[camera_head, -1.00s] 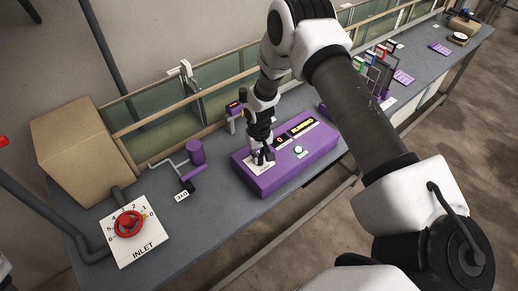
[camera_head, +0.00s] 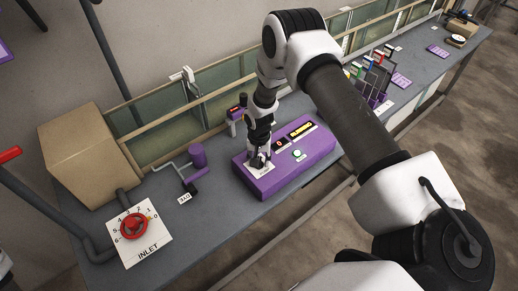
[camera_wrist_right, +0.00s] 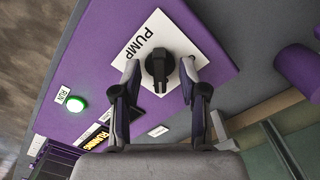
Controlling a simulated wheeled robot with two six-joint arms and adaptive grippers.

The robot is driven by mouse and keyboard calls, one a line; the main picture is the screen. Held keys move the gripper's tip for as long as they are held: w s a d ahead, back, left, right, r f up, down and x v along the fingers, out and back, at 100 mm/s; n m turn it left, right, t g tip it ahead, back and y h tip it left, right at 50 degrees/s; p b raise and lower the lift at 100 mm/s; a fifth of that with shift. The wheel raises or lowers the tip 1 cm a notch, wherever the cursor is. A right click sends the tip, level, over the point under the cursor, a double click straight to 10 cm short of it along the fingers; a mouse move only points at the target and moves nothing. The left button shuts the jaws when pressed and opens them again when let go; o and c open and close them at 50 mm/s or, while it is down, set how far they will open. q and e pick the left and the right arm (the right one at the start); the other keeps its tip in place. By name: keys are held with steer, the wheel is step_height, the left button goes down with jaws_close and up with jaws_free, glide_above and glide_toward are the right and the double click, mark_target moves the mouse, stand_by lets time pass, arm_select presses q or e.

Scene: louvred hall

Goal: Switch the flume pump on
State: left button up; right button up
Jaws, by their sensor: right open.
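The purple pump box (camera_head: 305,170) stands on the grey bench. Its white PUMP plate (camera_wrist_right: 144,38) carries a black rotary knob (camera_wrist_right: 158,70). My right gripper (camera_head: 259,160) is over the plate from above. In the right wrist view the open fingers of my right gripper (camera_wrist_right: 160,72) stand on either side of the knob, with small gaps. The green RUN lamp (camera_wrist_right: 75,104) looks lit, and a dark display (camera_head: 301,130) shows yellow text reading RUNNING. My left gripper is not in view.
A red INLET handwheel (camera_head: 134,226) sits on a white plate at the left, by a cardboard box (camera_head: 88,155). A purple cylinder (camera_head: 198,155) on a pipe stands left of the pump box. The glass flume (camera_head: 170,137) runs behind; coloured frames (camera_head: 372,75) stand farther right.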

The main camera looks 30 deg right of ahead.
step_height(320, 180, up, 3)
steer(key=shift+f+p, duration=0.1)
steer(key=shift+p, duration=0.7)
step_height(320, 180, up, 3)
steer(key=shift+r, duration=0.45)
